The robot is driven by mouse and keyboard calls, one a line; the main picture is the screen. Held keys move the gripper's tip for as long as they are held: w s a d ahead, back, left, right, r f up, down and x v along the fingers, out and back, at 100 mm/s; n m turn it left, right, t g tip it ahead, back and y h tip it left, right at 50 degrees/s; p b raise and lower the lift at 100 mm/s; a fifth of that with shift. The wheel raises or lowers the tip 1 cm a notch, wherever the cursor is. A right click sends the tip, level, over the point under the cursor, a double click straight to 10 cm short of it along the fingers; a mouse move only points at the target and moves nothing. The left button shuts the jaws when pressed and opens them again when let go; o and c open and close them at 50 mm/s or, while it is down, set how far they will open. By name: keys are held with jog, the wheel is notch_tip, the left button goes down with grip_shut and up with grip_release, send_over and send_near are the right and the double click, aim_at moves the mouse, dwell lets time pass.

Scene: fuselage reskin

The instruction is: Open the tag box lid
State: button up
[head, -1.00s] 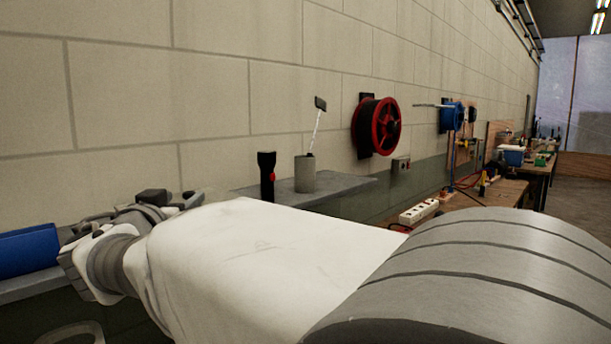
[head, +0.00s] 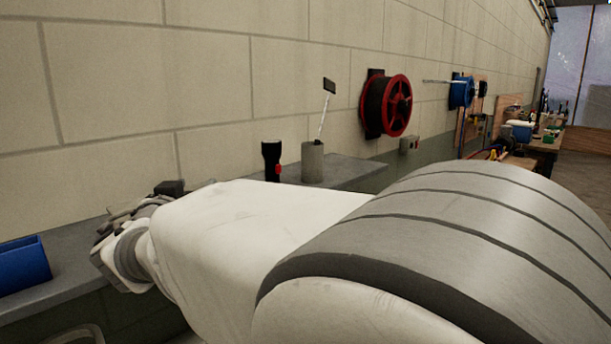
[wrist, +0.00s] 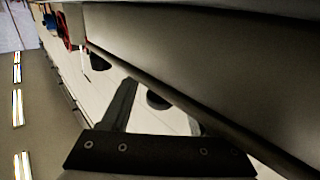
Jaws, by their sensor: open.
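I cannot clearly make out a tag box or its lid in either view. A blue container (head: 22,264) sits on the grey shelf at the left edge of the head view, partly cut off; I cannot tell whether it is the tag box. My gripper (head: 118,226) is at the far end of my white arm, over the shelf and to the right of the blue container, partly hidden by my arm. In the wrist view my gripper (wrist: 138,84) is open, with no held object visible. A large dark grey surface (wrist: 220,60) lies close beside it, unidentified.
A black flashlight (head: 271,160) and a grey cup (head: 312,163) holding a thin tool stand on the grey shelf (head: 350,170) along the block wall. A red reel (head: 387,104) and a blue reel (head: 461,91) hang on the wall. Workbenches stand farther right.

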grip_shut()
dwell(0.4)
dwell(1.1)
